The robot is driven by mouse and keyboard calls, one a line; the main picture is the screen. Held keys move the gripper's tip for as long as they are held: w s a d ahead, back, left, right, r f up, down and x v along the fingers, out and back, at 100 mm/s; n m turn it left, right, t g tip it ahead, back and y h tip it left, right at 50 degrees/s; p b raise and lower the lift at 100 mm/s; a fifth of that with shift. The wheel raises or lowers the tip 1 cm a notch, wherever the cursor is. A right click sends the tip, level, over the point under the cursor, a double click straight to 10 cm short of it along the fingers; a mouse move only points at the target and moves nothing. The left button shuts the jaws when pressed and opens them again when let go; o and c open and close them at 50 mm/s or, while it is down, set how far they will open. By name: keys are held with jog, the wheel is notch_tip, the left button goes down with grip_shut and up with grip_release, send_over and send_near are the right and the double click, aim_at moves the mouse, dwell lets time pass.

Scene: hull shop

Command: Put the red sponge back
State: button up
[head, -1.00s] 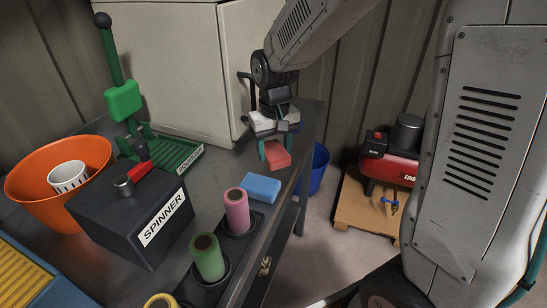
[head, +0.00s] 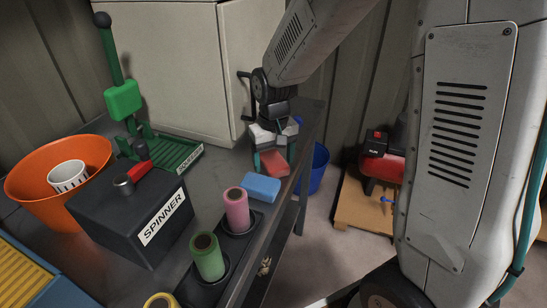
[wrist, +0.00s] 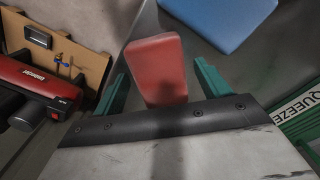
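The red sponge (head: 272,163) appears to lie flat on the dark bench, just behind the blue sponge (head: 262,187) in the head view. My gripper (head: 272,158) is low over it. In the wrist view the red sponge (wrist: 155,68) lies between the two teal fingers of my gripper (wrist: 163,83), with a gap showing on each side, so the gripper is open around it. The blue sponge (wrist: 215,18) shows beyond it, apart from it. The underside of the red sponge is hidden.
Pink (head: 235,210) and green (head: 207,258) rollers stand in holders along the bench edge. A spinner box (head: 130,225), an orange bucket (head: 28,185) and a green squeezer (head: 178,155) are to the left. A beige cabinet (head: 180,70) stands behind. A blue bin (head: 318,170) is beyond the bench.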

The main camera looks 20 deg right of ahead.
aim_at(274, 160)
jog(key=shift+r, duration=0.1)
notch_tip(274, 160, up, 12)
jog(key=s+d+r, duration=0.1)
jog(key=s+r, duration=0.1)
jog(key=s, duration=1)
jog(key=s+d+r+t, duration=0.1)
jog(key=s+d, duration=0.1)
jog(key=s, duration=1)
jog(key=shift+s+r, duration=0.4)
